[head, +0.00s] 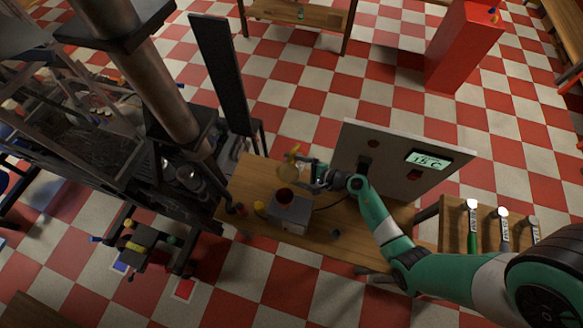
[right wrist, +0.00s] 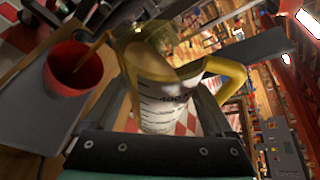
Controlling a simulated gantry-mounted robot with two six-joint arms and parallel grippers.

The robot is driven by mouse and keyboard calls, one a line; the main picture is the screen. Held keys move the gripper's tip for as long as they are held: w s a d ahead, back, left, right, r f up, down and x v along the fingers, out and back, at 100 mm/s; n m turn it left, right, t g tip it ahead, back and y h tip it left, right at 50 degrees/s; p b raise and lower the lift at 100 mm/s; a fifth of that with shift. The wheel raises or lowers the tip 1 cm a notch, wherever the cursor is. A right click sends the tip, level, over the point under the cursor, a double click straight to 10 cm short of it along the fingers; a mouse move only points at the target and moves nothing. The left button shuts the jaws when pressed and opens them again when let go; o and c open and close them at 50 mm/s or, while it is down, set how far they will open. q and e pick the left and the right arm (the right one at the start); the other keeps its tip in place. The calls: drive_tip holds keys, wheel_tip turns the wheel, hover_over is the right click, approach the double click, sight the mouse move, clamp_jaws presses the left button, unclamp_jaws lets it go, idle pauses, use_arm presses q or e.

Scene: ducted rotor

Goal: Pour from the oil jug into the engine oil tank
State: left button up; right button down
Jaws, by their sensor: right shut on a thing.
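The oil jug (right wrist: 165,100) is a clear measuring jug with printed marks, a yellow rim and a yellow handle. My right gripper (head: 308,176) is shut on it, with a finger on each side in the right wrist view. The jug also shows in the head view (head: 289,170), tilted above the tank. The engine oil tank (head: 290,216) is a grey box with a round red opening (right wrist: 75,70) on top. A thin brown streak of oil runs from the jug's lip down into the red opening. My left gripper is not in view.
The tank stands on a wooden bench (head: 245,182). A pale panel (head: 395,165) with a display reading about 15 C stands right of the jug. Dark machinery crowds the left.

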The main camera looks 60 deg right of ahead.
idle(0.3)
drive_tip(key=shift+n+b, duration=0.3)
drive_tip(key=shift+b, duration=0.25)
drive_tip(key=shift+t, duration=0.3)
idle(3.0)
drive_tip(key=shift+f+h+b, duration=0.15)
drive_tip(key=shift+h+b, duration=0.15)
drive_tip(key=shift+n, duration=0.4)
idle(3.1)
